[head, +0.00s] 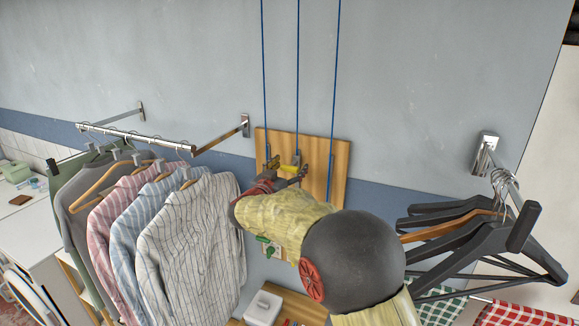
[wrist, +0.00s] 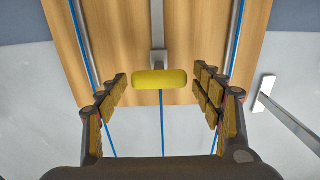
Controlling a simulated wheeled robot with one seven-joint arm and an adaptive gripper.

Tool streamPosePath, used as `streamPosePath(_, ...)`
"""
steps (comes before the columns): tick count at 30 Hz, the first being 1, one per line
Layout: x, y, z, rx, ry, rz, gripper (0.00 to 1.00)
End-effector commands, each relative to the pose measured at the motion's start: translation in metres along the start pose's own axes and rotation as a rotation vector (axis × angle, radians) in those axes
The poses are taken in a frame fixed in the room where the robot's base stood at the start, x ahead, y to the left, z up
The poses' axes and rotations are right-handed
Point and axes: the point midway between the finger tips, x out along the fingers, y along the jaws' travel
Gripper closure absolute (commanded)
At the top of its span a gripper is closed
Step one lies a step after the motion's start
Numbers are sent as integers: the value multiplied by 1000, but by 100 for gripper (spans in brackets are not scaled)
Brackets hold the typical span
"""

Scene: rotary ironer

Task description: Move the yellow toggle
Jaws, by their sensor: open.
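The yellow toggle (wrist: 160,79) is a rounded bar lying crosswise on a grey metal stem in front of the wooden board (wrist: 113,30). In the head view, the yellow toggle (head: 289,169) shows only in part, between my fingers. My gripper (wrist: 160,84) is open, with one finger on each side of the toggle near its tips. Gaps show between both fingers and the toggle's ends in the wrist view. In the head view, my gripper (head: 286,171) is at the board (head: 330,150), and my arm hides the board's lower part.
Blue cables (head: 297,70) run down the wall to the board. Green fittings (head: 265,240) sit below my wrist. Shirts (head: 190,240) hang on a rail close at left. Black hangers (head: 480,240) hang at right. A white box (head: 263,308) stands below.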

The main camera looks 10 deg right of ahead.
Motion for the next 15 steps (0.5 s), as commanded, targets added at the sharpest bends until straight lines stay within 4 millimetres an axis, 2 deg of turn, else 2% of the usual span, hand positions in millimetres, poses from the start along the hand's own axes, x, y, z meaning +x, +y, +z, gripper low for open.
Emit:
streamPosePath(7,1,0,0,1,0,0,33)
streamPosePath(15,1,0,0,1,0,0,49)
